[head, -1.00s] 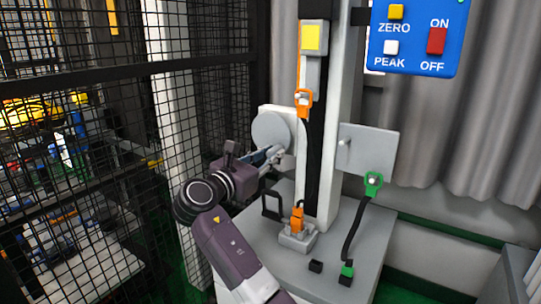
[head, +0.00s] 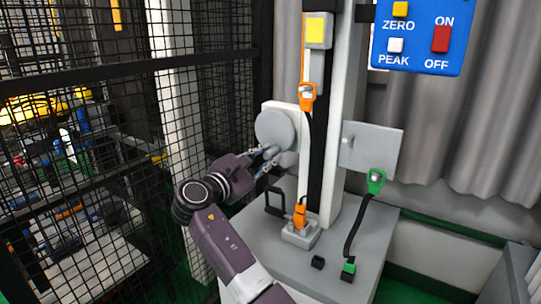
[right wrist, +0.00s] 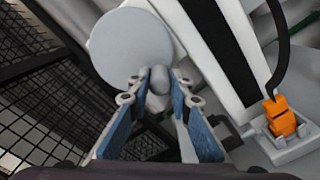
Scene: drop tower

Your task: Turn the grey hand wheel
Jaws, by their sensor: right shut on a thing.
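The grey hand wheel (head: 273,126) is a round disc on a pale plate at the left of the tower's column. In the right wrist view the wheel (right wrist: 128,45) fills the upper left, with its small rounded grey knob (right wrist: 159,80) near its lower right edge. My right gripper (head: 272,157) reaches in from the lower left to the wheel's lower edge. Its two blue-padded fingers (right wrist: 160,86) are shut on the knob, one on each side. In the head view the knob is hard to make out at the fingertips. My left gripper is not in view.
A black mesh fence (head: 100,130) stands close at left. An orange strap (head: 307,95) hangs on the column, with an orange clip (head: 300,214) below. A grey plate (head: 372,150), green clip (head: 376,180) and blue control panel (head: 420,35) are at right.

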